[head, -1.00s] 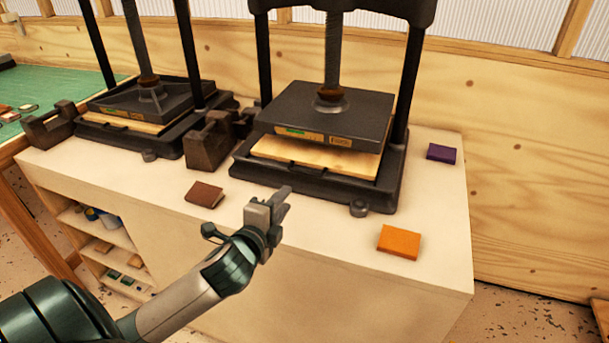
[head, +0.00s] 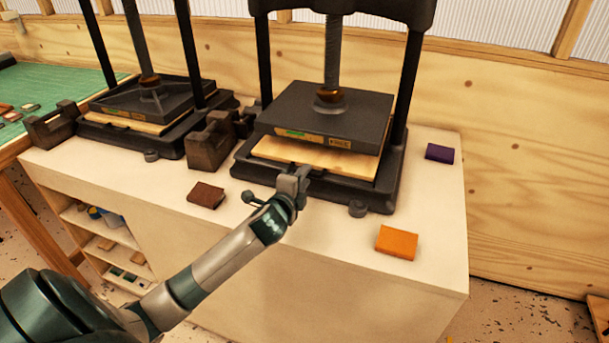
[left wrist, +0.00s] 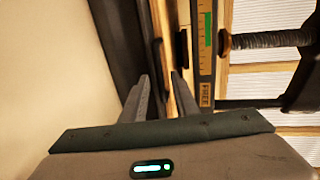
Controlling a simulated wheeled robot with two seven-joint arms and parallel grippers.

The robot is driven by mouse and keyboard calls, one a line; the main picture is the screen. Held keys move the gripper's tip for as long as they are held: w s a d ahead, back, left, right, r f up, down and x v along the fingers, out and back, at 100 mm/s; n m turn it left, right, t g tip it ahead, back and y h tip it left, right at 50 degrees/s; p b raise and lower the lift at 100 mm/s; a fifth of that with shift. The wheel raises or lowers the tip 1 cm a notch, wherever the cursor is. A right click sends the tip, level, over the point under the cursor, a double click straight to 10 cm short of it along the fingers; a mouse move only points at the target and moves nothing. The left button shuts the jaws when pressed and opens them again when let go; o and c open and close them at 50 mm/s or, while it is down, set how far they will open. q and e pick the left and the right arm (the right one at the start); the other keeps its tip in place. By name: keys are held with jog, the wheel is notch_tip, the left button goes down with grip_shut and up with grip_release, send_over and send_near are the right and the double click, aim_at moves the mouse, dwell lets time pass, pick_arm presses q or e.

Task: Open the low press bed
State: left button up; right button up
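The right press has a pale wooden bed (head: 318,157) under a dark platen (head: 325,114), inside a black base frame (head: 370,190). A dark handle sits at the bed's front edge, partly hidden by my gripper in the head view. My left gripper (head: 301,175) is at the front of this bed. In the left wrist view its two fingers (left wrist: 161,92) are apart with nothing clearly between them. The wooden bed edge and dark handle-like parts (left wrist: 158,55) lie just beyond the fingertips; contact cannot be told. My right gripper is out of view.
A second press with a wooden bed (head: 128,123) stands at left. A brown block (head: 206,195), an orange block (head: 397,243) and a purple block (head: 440,153) lie on the pale bench (head: 320,235). A dark holder (head: 209,142) stands between the presses.

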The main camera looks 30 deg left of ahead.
pick_arm(q)
jog(key=shift+w, duration=0.3)
grip_shut()
jog(key=shift+s+f, duration=0.1)
jog(key=shift+s, duration=0.05)
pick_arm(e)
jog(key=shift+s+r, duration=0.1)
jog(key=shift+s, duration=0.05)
